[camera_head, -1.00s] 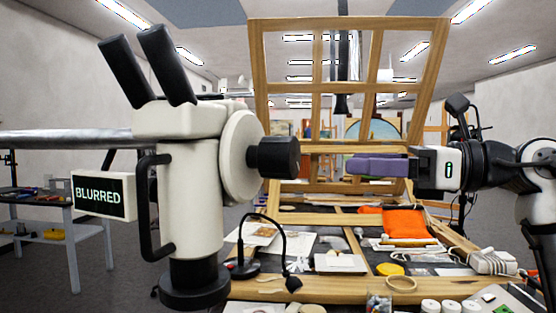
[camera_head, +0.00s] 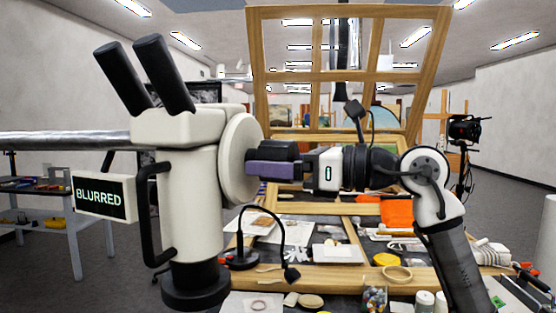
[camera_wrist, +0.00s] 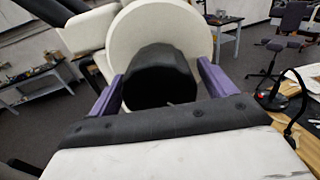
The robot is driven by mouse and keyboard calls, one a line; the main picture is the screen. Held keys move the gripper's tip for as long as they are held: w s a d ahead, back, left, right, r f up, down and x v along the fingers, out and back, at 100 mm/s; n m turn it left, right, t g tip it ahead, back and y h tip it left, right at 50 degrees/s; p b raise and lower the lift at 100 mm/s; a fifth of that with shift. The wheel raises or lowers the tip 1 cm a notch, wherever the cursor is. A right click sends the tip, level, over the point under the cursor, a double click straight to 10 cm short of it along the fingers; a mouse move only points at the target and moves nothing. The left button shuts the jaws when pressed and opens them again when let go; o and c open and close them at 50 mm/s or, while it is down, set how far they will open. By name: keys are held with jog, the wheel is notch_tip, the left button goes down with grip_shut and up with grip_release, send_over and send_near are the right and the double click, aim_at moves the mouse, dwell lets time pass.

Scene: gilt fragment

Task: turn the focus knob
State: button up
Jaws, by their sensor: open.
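The white microscope (camera_head: 190,190) stands upright at the left in the head view, with two black eyepieces on top. Its black focus knob (camera_head: 284,150) sticks out to the right from a round white disc (camera_head: 239,160). My gripper (camera_head: 270,168) is at the knob, its purple fingers partly covering it in the head view. In the wrist view the knob (camera_wrist: 160,76) lies between the two open purple fingers, one on each side. Whether the fingers touch it cannot be told. A small screen (camera_head: 103,198) on the microscope's left reads "BLURRED".
A wooden frame (camera_head: 349,12) stands behind my arm. A black gooseneck lamp (camera_head: 242,258) stands on the worktable below the gripper, among papers, an orange cloth (camera_head: 398,211), a yellow disc (camera_head: 386,259) and a jar (camera_head: 375,299).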

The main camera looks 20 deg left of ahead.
jog(key=c, duration=1)
jog(key=shift+m, duration=0.3)
jog(key=shift+m+b, duration=0.3)
jog(key=shift+m, duration=2.3)
jog(key=o, duration=1)
jog(key=shift+s, duration=0.1)
